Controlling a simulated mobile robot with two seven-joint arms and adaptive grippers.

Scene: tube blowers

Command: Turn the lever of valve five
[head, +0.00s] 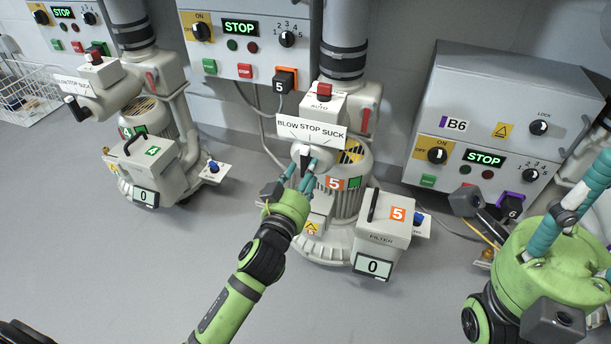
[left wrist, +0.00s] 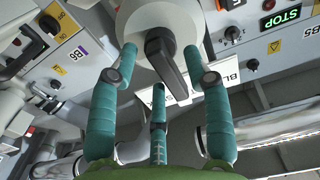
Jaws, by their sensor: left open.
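In the left wrist view, the open teal fingers (left wrist: 160,65) stand on either side of the black lever (left wrist: 167,62), with gaps visible between. A third finger is below it. My right gripper (head: 592,190) is at the right edge, partly cut off; its fingertips are unclear.
Blower four (head: 150,160) stands at the left with its own valve and lever. A filter box (head: 383,232) reading 0 is right of valve five's blower. The B6 panel (head: 455,125) is at the right, near my right arm.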

